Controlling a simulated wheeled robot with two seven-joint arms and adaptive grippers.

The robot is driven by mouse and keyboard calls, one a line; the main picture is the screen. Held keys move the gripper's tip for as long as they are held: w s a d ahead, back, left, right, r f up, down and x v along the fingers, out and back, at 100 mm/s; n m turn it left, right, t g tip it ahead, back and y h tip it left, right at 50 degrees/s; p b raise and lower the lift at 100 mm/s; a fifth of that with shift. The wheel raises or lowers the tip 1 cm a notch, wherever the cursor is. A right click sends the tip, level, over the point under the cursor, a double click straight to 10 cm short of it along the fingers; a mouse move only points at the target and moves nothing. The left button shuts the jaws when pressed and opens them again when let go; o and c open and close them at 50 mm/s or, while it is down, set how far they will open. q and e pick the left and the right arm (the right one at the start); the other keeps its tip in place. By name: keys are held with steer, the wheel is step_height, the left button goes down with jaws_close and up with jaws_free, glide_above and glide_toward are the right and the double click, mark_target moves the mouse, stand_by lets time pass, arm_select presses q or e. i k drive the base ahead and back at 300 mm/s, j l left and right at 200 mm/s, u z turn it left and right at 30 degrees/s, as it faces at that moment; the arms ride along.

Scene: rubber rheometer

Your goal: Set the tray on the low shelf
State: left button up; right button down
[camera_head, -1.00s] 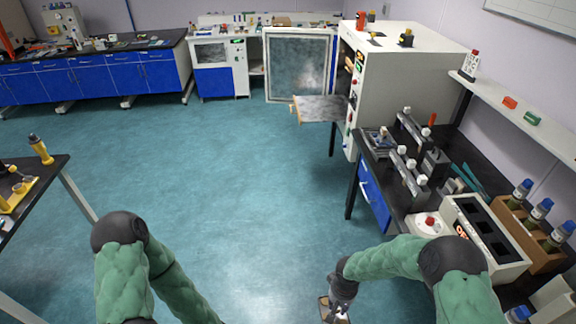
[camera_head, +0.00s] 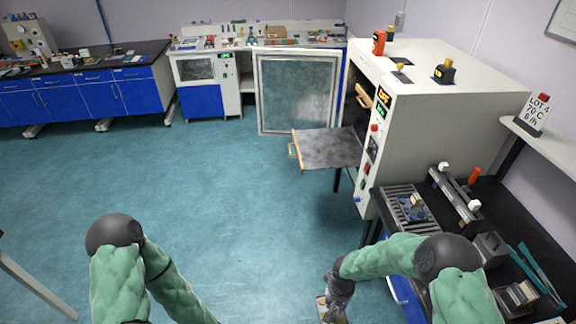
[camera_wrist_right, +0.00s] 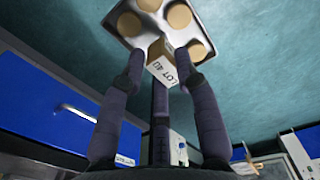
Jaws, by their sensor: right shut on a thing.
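In the head view the tray shows only as a small piece (camera_head: 322,308) at the bottom, beside the right gripper (camera_head: 331,298). A grey shelf (camera_head: 325,148) with a wooden front handle sticks out of the white oven (camera_head: 450,85), low on its left side. The shelf looks bare and is well ahead of the gripper. My left gripper is out of view.
The open oven door (camera_head: 297,92) stands behind the shelf. A black bench (camera_head: 455,228) with instruments is right of my right arm. A small wall shelf (camera_head: 545,138) carries a lot sign. The floor left of the grey shelf is clear.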

mark_target(310, 139)
steer(key=i+u, duration=0.1)
steer(key=i, duration=0.45)
steer(key=i+l+u, duration=0.1)
steer(key=i, duration=0.45)
steer(key=i+l+u, duration=0.1)
steer(key=i, duration=0.45)
